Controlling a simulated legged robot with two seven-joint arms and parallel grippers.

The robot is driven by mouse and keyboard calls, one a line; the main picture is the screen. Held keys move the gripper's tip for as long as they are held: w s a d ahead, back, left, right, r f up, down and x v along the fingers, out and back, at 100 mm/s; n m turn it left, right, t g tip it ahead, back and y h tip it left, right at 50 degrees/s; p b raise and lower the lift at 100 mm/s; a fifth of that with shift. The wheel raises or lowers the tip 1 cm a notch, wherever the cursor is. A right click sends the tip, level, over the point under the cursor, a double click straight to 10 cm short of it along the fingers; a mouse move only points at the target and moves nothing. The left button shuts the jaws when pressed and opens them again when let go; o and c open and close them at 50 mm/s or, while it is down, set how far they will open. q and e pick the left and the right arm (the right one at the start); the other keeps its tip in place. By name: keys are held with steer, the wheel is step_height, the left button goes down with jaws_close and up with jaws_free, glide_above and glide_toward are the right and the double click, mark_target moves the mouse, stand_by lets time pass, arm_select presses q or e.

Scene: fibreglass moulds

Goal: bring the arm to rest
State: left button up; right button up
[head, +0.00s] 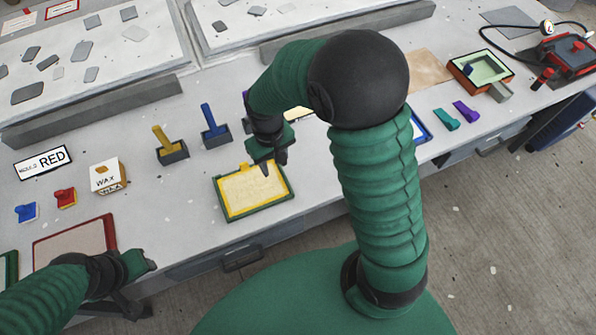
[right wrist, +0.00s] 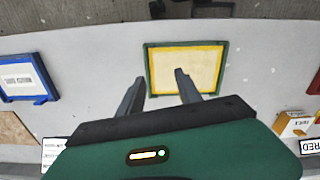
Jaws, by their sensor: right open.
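My right gripper (head: 272,164) is open and empty, above the far edge of a green-framed tray (head: 222,199) with a yellow inner border and a pale panel. In the right wrist view its two dark fingers (right wrist: 158,84) stand apart, with nothing between them. That view also shows the green-framed tray (right wrist: 148,70) beyond the fingertips. My left gripper (head: 130,302) is at the lower left, near the table's front edge and the red-framed tray (head: 108,232). I cannot tell its finger opening.
A yellow-handled tool (head: 162,136) and a blue-handled tool (head: 209,118) stand in grey holders. A WAX box (head: 104,178) and RED sign (head: 42,162) are at left. Teal (head: 446,119) and purple (head: 467,111) pieces and a red gauge unit (head: 566,54) are at right.

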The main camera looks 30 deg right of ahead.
steer(key=s+r+t, duration=0.2)
steer(key=s+r, duration=0.1)
steer(key=s, duration=0.5)
steer(key=shift+s+r+t, duration=0.15)
steer(key=shift+s+t, duration=0.1)
steer(key=shift+t, duration=0.05)
stand_by(0.4)
steer(key=shift+s+d, duration=0.1)
steer(key=shift+s, duration=0.1)
steer(key=shift+w, duration=0.15)
